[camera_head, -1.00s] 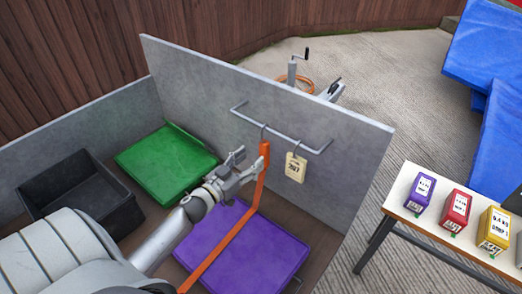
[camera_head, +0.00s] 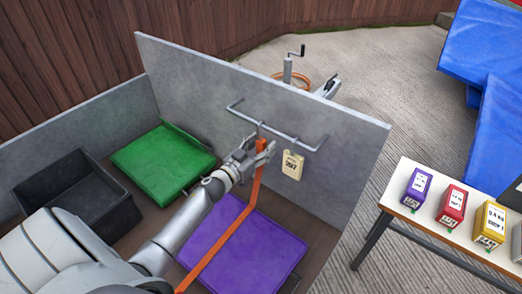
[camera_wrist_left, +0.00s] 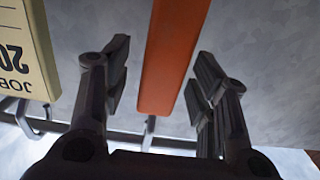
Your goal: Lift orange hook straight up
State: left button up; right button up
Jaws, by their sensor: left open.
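The orange hook (camera_head: 243,212) is a long flat orange strap. Its top end is at the metal rail (camera_head: 288,137) on the grey panel, and it runs down over the purple mat. My left gripper (camera_head: 259,153) is near the strap's top end, just below the rail. In the left wrist view the strap (camera_wrist_left: 172,50) lies between the two open fingers (camera_wrist_left: 160,82), with a gap visible on each side. A small metal hook (camera_wrist_left: 149,130) shows behind it on the rail. My right gripper is not in view.
A cream job tag (camera_head: 292,165) hangs from the rail just right of the strap. A table (camera_head: 400,200) with coloured boxes stands right.

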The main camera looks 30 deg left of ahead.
aim_at(257, 140)
pick_arm(q)
jog(key=shift+c, duration=1.4)
jog(key=c, duration=0.9)
jog(key=shift+r, duration=0.1)
jog(key=shift+r+p, duration=0.3)
jog(key=shift+r, duration=0.3)
notch_tip(257, 140, up, 2)
jog(key=shift+r+p, duration=0.25)
jog(key=shift+p, duration=0.15)
jog(key=s, duration=0.6)
jog(key=s+a+b, duration=0.1)
jog(key=s, duration=1.1)
jog(key=shift+a+f, duration=0.15)
jog(key=shift+a, duration=0.05)
